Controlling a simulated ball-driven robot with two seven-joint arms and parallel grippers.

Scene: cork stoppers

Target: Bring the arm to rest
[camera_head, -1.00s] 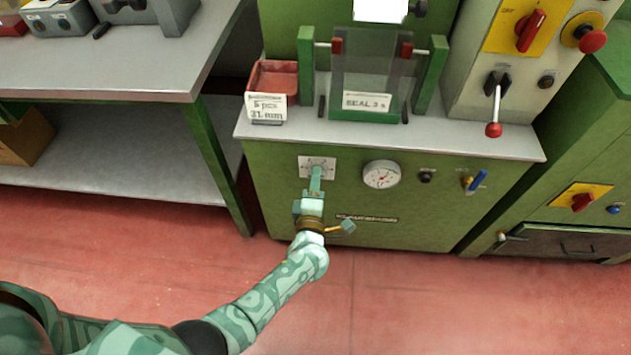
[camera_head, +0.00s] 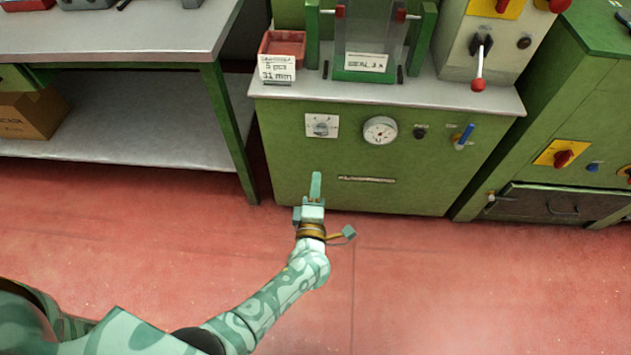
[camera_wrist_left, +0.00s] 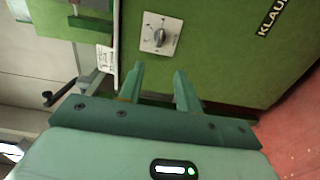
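My left gripper (camera_head: 315,186) is in front of the green machine (camera_head: 400,180), below its knob plate, and apart from the panel. In the left wrist view its two fingers (camera_wrist_left: 158,82) stand apart with nothing between them. The grey knob (camera_head: 321,128) sits on a white square plate on the machine's front, and it also shows in the left wrist view (camera_wrist_left: 160,37) beyond the fingertips. My left arm (camera_head: 265,305) reaches in from the lower left, over the red floor. My right gripper is not in either view.
A round gauge (camera_head: 380,130) and a blue-handled valve (camera_head: 464,136) are on the same panel. A red tray (camera_head: 283,45) stands on the machine top. A grey bench (camera_head: 130,35) is at the left, and a green cabinet (camera_head: 570,130) at the right. The floor in front is clear.

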